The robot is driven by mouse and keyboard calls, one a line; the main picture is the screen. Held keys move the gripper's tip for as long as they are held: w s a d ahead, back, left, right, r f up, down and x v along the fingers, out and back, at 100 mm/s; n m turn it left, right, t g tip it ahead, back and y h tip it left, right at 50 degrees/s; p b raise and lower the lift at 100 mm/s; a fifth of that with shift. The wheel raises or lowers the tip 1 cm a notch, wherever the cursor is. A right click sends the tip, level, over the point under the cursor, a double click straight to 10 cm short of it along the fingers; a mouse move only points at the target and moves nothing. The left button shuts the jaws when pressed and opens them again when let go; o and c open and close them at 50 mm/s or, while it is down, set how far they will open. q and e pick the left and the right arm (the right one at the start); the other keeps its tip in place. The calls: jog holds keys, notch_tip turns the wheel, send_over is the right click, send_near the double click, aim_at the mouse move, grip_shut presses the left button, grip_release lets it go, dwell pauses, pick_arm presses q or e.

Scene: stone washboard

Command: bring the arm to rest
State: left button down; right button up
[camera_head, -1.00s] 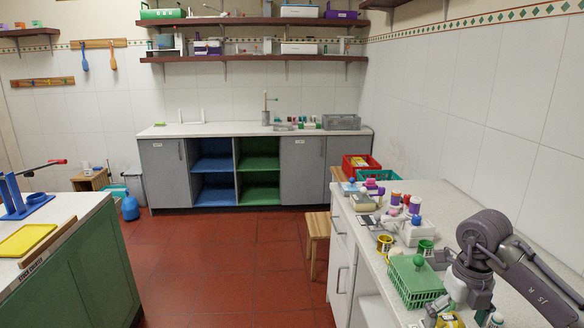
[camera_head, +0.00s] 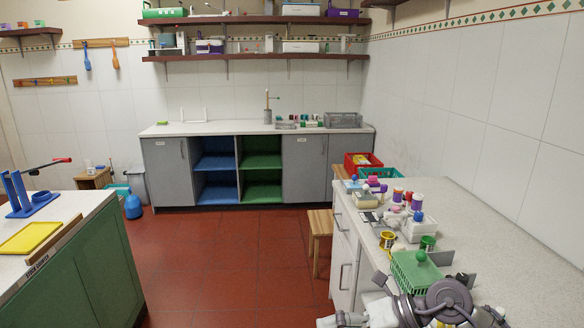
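One of my arms (camera_head: 447,300) shows at the bottom right, folded low in front of the right-hand counter. Its grey round joint overlaps the near end of that counter and the items there. No gripper fingers can be made out on it. My other arm is out of view.
The right counter (camera_head: 480,230) holds a green basket (camera_head: 413,271), a yellow pot (camera_head: 387,239) and several small bottles. A green-sided bench (camera_head: 85,268) with a yellow tray (camera_head: 30,236) stands at left. A wooden stool (camera_head: 320,224) stands beside the right counter. Red floor (camera_head: 230,265) is clear between.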

jog(key=s+a+r+m+t+y, duration=0.1)
jog(key=a+r+m+t+y, duration=0.2)
jog(key=a+r+y, duration=0.3)
jog(key=w+d+r+m+t+h, duration=0.25)
jog(key=d+r+m+t, duration=0.3)
jog(key=m+t, duration=0.75)
jog(key=s+d+f+m+g+h, duration=0.3)
jog(key=s+d+f+m+h, duration=0.1)
jog(key=d+f+m+h, duration=1.15)
jog(key=s+a+f+m+g, duration=0.1)
jog(key=s+f+m+g, duration=0.2)
jog(key=s+f+g, duration=0.6)
jog(key=s+a+f+m+g, duration=0.15)
jog(key=s+f, duration=0.45)
jog(key=s, duration=0.6)
notch_tip(320, 180, down, 27)
jog(key=s+g, duration=0.2)
jog(key=s, duration=0.1)
jog(key=s+d+f+g, duration=0.1)
jog(key=s+d+f, duration=0.2)
jog(key=s+f, duration=1.2)
jog(key=shift+s+f+y, duration=0.15)
jog(key=shift+s+y, duration=0.15)
jog(key=shift+s, duration=0.3)
